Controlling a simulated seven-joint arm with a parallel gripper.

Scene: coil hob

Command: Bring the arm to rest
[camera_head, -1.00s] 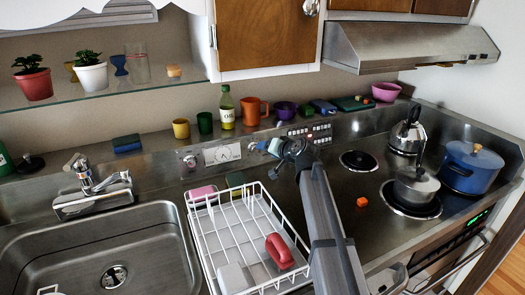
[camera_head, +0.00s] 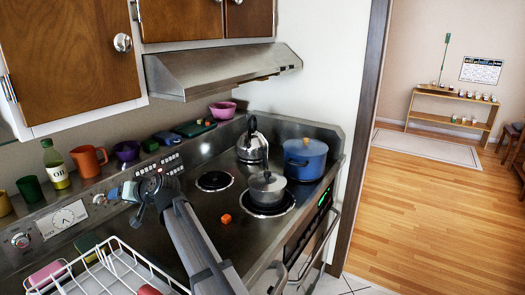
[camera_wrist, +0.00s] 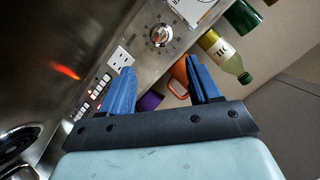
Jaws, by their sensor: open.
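My gripper (camera_head: 134,190) is at the end of my raised arm, in front of the back panel beside the coil hob in the head view. In the wrist view its two blue fingers (camera_wrist: 162,88) stand apart with nothing between them. Beyond the fingers are the back panel with its socket (camera_wrist: 121,59) and dial (camera_wrist: 160,35), an orange mug (camera_wrist: 180,73) and a green oil bottle (camera_wrist: 222,52). I cannot tell how far the fingertips are from the panel.
A grey pot (camera_head: 267,187) sits on the front coil, with a kettle (camera_head: 252,143) and a blue pot (camera_head: 305,158) behind. A small orange cube (camera_head: 226,218) lies on the hob. A white dish rack (camera_head: 118,272) stands at lower left. Open floor (camera_head: 440,215) lies right.

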